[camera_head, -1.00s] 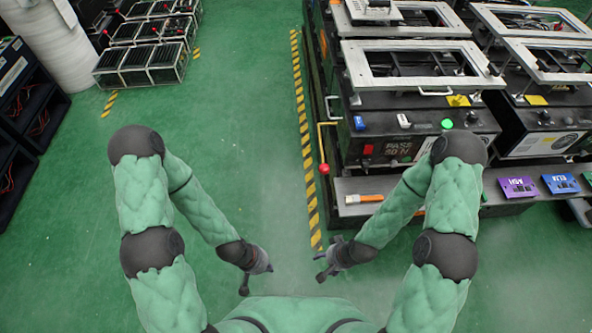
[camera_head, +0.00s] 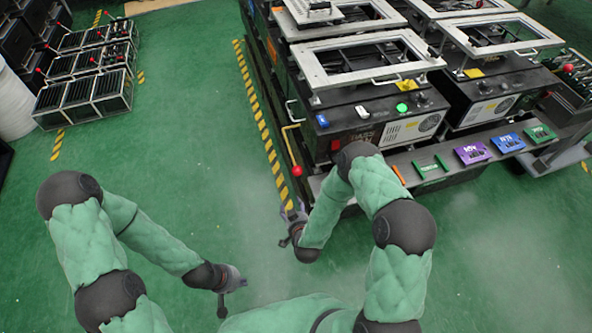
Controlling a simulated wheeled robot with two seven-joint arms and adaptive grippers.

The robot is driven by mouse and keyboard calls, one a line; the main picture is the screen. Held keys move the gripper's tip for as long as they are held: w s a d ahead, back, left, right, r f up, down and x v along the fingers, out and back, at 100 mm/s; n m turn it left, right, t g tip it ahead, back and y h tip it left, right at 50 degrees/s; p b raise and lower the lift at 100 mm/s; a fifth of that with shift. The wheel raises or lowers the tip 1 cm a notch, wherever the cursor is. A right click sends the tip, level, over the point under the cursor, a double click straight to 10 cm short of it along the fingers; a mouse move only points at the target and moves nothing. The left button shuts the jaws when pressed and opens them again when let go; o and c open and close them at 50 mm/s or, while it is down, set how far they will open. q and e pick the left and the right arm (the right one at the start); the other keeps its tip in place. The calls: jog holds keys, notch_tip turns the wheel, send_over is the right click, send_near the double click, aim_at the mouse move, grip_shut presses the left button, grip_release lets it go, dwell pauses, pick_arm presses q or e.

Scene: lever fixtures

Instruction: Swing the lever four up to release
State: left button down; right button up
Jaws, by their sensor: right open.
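A yellow lever (camera_head: 288,134) with a red ball knob (camera_head: 297,170) is on the left side of the black machine bench. Its knob end hangs down. I cannot make out a number on it. My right gripper (camera_head: 292,212) is open, below the red knob and apart from it, near the striped floor line. My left gripper (camera_head: 236,284) is low over the green floor, left of the right one and away from the lever. It is too small to tell whether its fingers are open or shut.
The machine bench (camera_head: 345,125) carries grey frames (camera_head: 365,75). Its front shelf holds purple (camera_head: 472,151), blue (camera_head: 508,142) and green (camera_head: 540,133) modules. Black racks (camera_head: 85,90) with red knobs stand at the back left. The green floor between is clear.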

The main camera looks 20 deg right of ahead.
aim_at(297, 172)
notch_tip(297, 172, up, 8)
jog(key=d+t+h, duration=0.2)
jog(key=t+h, duration=0.2)
jog(key=t, duration=0.1)
jog(key=shift+m, duration=0.3)
jog(key=x, duration=0.3)
jog(key=b+x, duration=0.1)
jog(key=x, duration=0.3)
jog(key=b+x, duration=0.1)
jog(key=x, duration=0.2)
jog(key=shift+w+a+r, duration=0.1)
jog(key=shift+w+r, duration=0.25)
grip_shut()
